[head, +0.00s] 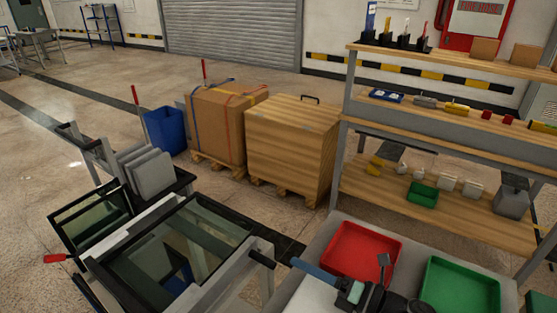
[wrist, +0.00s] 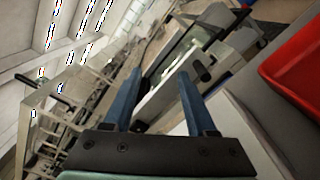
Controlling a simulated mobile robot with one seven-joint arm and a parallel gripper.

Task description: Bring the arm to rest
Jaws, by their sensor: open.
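My gripper (wrist: 158,90) shows in the wrist view with its two blue fingers spread apart and nothing between them. In the head view my gripper (head: 312,272) is at the bottom centre, with a blue finger pointing left over the pale grey worktop (head: 282,292). It is in front of the red tray (head: 362,250) and to the right of the glass-topped frame (head: 175,250). My arm is partly cut off by the bottom edge of the head view.
A green tray (head: 460,287) lies right of the red tray, close to my arm. A wooden crate (head: 292,150), a strapped carton (head: 217,125) and a blue bin (head: 165,130) stand behind. A loaded wooden shelf (head: 440,130) is at right. Floor is open at far left.

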